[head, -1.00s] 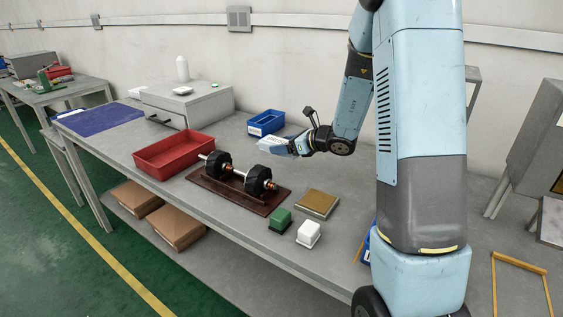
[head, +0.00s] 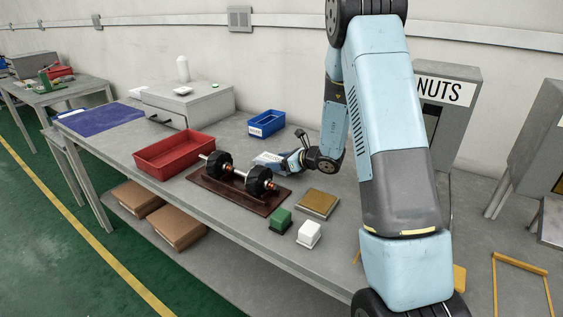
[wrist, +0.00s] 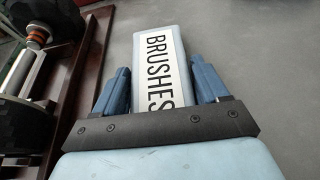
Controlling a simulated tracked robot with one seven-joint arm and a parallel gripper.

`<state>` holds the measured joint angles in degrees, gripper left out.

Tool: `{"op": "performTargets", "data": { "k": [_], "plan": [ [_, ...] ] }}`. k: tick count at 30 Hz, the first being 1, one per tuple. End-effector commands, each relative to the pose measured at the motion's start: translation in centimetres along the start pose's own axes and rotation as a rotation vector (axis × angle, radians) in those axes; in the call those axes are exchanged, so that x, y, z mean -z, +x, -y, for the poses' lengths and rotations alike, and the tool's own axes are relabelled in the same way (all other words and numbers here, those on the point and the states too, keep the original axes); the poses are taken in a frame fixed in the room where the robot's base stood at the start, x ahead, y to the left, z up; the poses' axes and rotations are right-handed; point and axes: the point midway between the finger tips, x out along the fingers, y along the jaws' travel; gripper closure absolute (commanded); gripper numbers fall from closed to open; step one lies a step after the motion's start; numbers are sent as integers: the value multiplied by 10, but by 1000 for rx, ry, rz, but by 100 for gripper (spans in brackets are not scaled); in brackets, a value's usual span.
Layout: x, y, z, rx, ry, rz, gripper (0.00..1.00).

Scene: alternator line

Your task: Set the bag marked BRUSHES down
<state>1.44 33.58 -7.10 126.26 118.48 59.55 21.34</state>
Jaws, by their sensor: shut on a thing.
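The bag marked BRUSHES (wrist: 158,50) is pale blue with a white label and black letters in the wrist view. My gripper (wrist: 162,88) is shut on it, with one blue finger on each side. In the head view, the bag (head: 268,159) is low over the grey bench (head: 225,133), just behind the shaft with black rotor parts (head: 240,178). I cannot tell whether the bag touches the bench. My gripper (head: 285,161) reaches it from the right. The near end of the bag is hidden by the gripper in the wrist view.
The shaft lies on a dark red-brown board (head: 225,193). A red tray (head: 175,153) is to its left and a blue bin (head: 266,123) behind the bag. A brown-gold plate (head: 318,203), a green block (head: 280,220) and a white block (head: 310,234) are in front.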

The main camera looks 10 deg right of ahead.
Motion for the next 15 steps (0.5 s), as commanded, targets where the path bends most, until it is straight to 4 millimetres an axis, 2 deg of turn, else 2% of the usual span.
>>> {"op": "performTargets", "data": {
  "k": [8,9,15],
  "plan": [
    [1,0,0,1,0,0,64],
    [2,0,0,1,0,0,25],
    [1,0,1,1,0,0,6]
  ]
}}
